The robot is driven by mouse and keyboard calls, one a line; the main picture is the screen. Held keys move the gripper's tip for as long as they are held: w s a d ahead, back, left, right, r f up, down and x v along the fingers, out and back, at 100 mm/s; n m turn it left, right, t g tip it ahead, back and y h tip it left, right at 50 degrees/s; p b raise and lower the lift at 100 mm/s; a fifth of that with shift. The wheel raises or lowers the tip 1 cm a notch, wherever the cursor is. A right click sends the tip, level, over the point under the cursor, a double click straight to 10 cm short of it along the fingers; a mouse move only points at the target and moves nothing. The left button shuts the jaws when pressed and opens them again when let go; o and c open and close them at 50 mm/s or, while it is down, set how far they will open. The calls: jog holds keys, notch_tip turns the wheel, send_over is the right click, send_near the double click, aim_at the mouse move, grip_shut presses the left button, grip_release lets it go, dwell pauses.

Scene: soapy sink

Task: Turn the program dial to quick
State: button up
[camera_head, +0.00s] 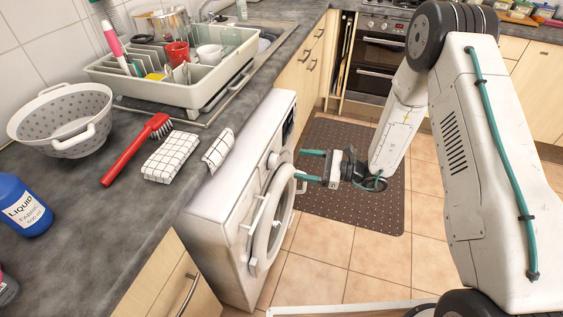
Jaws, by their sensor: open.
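A white washing machine (226,198) stands under the counter, its front turned to the right. A small round knob on its upper front, which looks like the program dial (273,159), is seen almost edge-on, so its marks and setting cannot be read. My gripper (299,164) has two teal fingers held apart with nothing between them. It is in front of the machine, to the right of the dial, with its fingers pointing left at about the dial's height. I cannot tell the exact gap from the fingertips to the panel.
The round machine door (273,222) bulges out below my gripper. A dark display (289,124) is on the panel. The counter holds a colander (62,120), a red brush (140,148), checked cloths (171,158) and a dish rack (205,93). A brown mat (345,215) lies on the floor.

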aim_at(278, 161)
jog(key=shift+t, duration=0.3)
jog(key=x, duration=0.5)
jog(key=f+x, duration=0.1)
jog(key=x, duration=0.1)
jog(key=shift+w+a+f, duration=0.1)
jog(key=shift+w+a, duration=0.1)
jog(key=shift+a, duration=0.15)
jog(key=shift+m, duration=0.3)
jog(key=c, duration=1)
